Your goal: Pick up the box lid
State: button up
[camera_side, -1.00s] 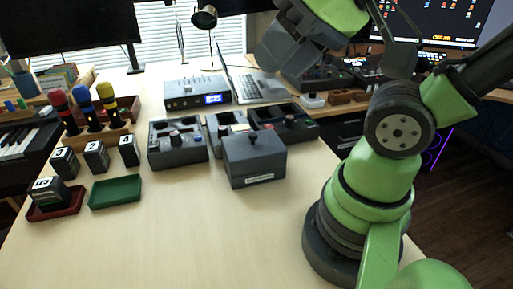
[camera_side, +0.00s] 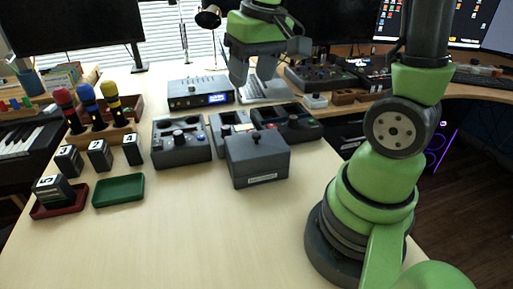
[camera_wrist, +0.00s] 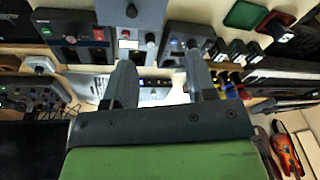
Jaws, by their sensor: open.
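The dark grey box (camera_side: 257,168) stands on the table, right of centre in the side view. Its lid (camera_side: 270,146) is on top, with a small dark knob (camera_side: 256,137) standing up from it. In the wrist view the lid (camera_wrist: 148,22) and knob (camera_wrist: 131,10) show at the top edge, partly cut off. My gripper (camera_side: 265,68) is open and empty, its fingers pointing down. In the side view it is above the knob in the picture, apart from the box. In the wrist view my gripper (camera_wrist: 160,80) has its two fingers spread wide.
Grey device boxes (camera_side: 181,142) stand left of and behind the box. A green tray (camera_side: 118,191), a red tray (camera_side: 60,204) holding a numbered block, more numbered blocks (camera_side: 99,154) and coloured microphones (camera_side: 88,102) are at left. A laptop (camera_side: 266,88) is behind. The front table is clear.

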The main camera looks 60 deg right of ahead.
jog(key=d+f, duration=0.1)
jog(key=f, duration=0.1)
jog(key=w+d+f+g, duration=0.1)
jog(key=d+f, duration=0.1)
jog(key=w+d+f+g, duration=0.1)
jog(key=f, duration=0.1)
jog(key=shift+d+f, duration=0.25)
jog(key=shift+d, duration=0.15)
send_over(256, 134)
notch_tip(256, 134, down, 4)
jog(key=shift+w+d+f, duration=0.1)
jog(key=shift+w+f, duration=0.05)
jog(key=shift+f, duration=0.05)
notch_tip(256, 134, down, 6)
jog(key=shift+r, duration=0.15)
grip_shut()
